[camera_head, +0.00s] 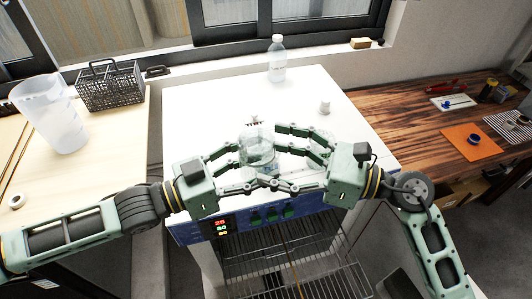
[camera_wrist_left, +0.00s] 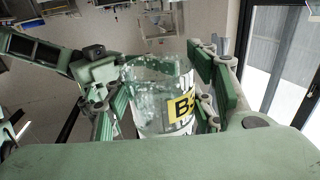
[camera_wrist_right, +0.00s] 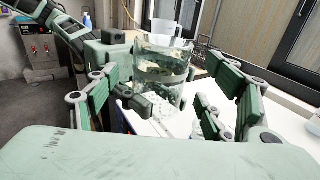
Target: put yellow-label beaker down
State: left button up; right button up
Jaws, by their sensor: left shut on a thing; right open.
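The yellow-label beaker (camera_head: 257,146) is clear glass and stands upright over the front of the white oven top. In the left wrist view the beaker (camera_wrist_left: 155,95) shows its yellow label (camera_wrist_left: 181,107) with black letters. My left gripper (camera_head: 243,166) is shut on the beaker, with a finger on each side. My right gripper (camera_head: 288,158) is open, facing it from the right. In the right wrist view the beaker (camera_wrist_right: 163,72) appears between the spread fingers. Whether the right fingers touch it, and whether its base touches the top, I cannot tell.
The oven top (camera_head: 210,110) has free room behind the grippers. A clear bottle (camera_head: 277,60) and a small white object (camera_head: 324,108) stand there. Below is a wire rack (camera_head: 290,262). A plastic jug (camera_head: 55,115) and black basket (camera_head: 110,88) stand left.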

jog(key=shift+x, duration=1.3)
jog(key=shift+c, duration=0.2)
jog(key=c, duration=1.1)
pick_arm(q)
jog(key=o, duration=1.2)
pick_arm(e)
jog(key=shift+c, duration=0.7)
pick_arm(q)
jog(key=shift+o, duration=0.2)
